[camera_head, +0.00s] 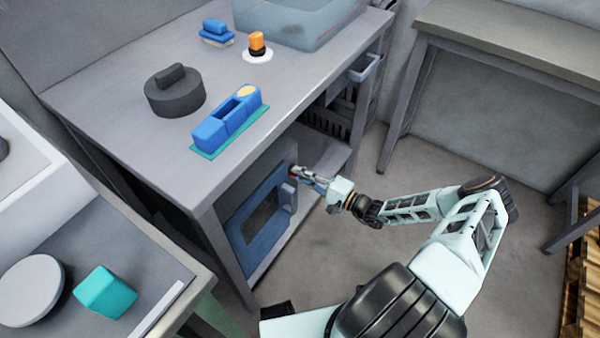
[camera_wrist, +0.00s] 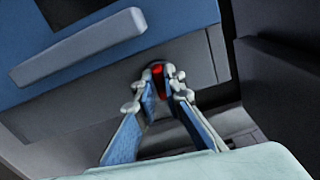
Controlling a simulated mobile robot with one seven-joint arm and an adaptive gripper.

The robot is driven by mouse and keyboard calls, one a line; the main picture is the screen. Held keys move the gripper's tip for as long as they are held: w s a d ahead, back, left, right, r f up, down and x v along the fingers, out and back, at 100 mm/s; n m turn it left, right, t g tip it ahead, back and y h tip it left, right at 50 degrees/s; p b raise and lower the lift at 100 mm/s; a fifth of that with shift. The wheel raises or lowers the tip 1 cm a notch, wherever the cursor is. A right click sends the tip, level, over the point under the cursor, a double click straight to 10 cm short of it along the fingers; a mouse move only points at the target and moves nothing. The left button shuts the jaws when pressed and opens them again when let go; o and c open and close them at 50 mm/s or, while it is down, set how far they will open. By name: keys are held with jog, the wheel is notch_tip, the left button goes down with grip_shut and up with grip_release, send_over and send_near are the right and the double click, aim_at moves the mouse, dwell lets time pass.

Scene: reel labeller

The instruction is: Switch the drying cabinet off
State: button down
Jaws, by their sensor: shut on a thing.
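The drying cabinet (camera_head: 238,246) is a blue-fronted box with a grey frame and a dark window, standing under the grey workbench. Its blue door with a grey bar handle (camera_head: 288,196) looks closed. The handle also shows in the wrist view (camera_wrist: 80,48). A red knob or switch (camera_wrist: 157,70) sits on the grey panel beside the door. My gripper (camera_wrist: 163,82) is at this panel, its fingers on either side of the red part and shut on it. In the head view my gripper (camera_head: 298,172) reaches the cabinet's upper right edge. The fingers partly hide the red part.
An open shelf lies right of the cabinet. The floor (camera_head: 400,150) beyond my arm is clear.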

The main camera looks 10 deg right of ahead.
jog(key=shift+n, duration=0.6)
jog(key=c, duration=2)
grip_release()
jog(key=v, duration=1.2)
